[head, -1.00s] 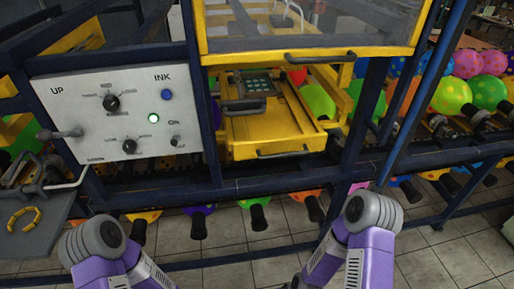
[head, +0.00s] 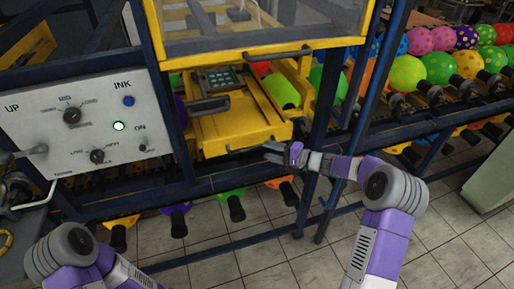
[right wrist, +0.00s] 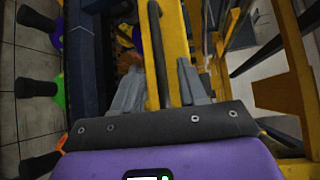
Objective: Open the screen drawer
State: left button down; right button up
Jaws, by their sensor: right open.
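The yellow screen drawer (head: 238,128) sits in the blue-framed machine, below the clear guard. Its dark front handle (head: 245,149) runs along its lower front edge, partly hidden by my right gripper (head: 274,153). The right gripper is at the right end of this handle, with its fingers apart. In the right wrist view, the dark handle (right wrist: 155,50) and the yellow drawer front (right wrist: 174,45) show between the open fingers (right wrist: 157,85). I cannot tell whether the fingers touch the handle. My left gripper is out of view.
A white control panel (head: 85,120) is at the left. The yellow-framed guard (head: 262,50) with its own handle hangs above the drawer. A blue upright post (head: 322,125) stands right of the drawer. Spotted balloons (head: 441,68) line the right. Tiled floor (head: 270,240) lies below.

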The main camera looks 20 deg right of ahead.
aim_at(256, 148)
jog(key=x, duration=0.5)
jog(key=shift+w+a+f, duration=0.1)
jog(key=shift+w+a, duration=0.05)
jog(key=shift+a, duration=0.1)
grip_shut()
